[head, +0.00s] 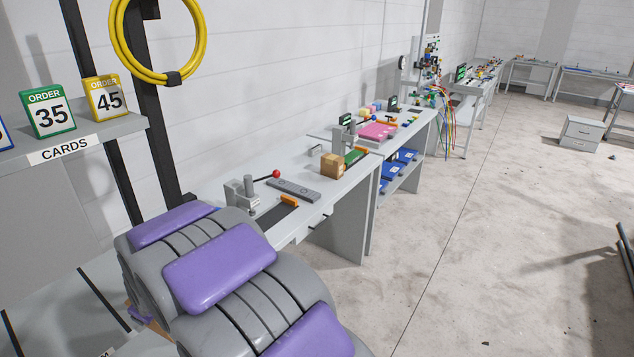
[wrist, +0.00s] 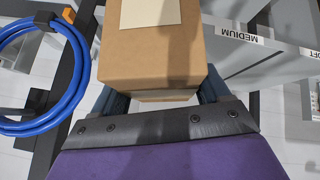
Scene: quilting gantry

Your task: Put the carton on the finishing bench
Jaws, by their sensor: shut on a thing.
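A brown cardboard carton (wrist: 153,50) with a pale label on top fills the upper middle of the wrist view. My gripper (wrist: 163,94) is shut on it, with a dark finger at each side. In the head view, my purple and grey arm covers the lower left, and I cannot clearly make out the gripper or held carton there. Several grey benches run along the wall. No readable sign shows which one is the finishing bench. The nearest bench (head: 330,190) carries a lever tool (head: 245,192), a grey bar (head: 293,190) and a small brown box (head: 332,165).
A shelf marked CARDS (head: 70,148) and a yellow hose coil (head: 160,75) are at the left. The floor (head: 480,220) right of the benches is open. A grey drawer cabinet (head: 581,133) stands beyond. A blue coil (wrist: 45,75) and a MEDIUM-labelled shelf (wrist: 250,38) flank the carton.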

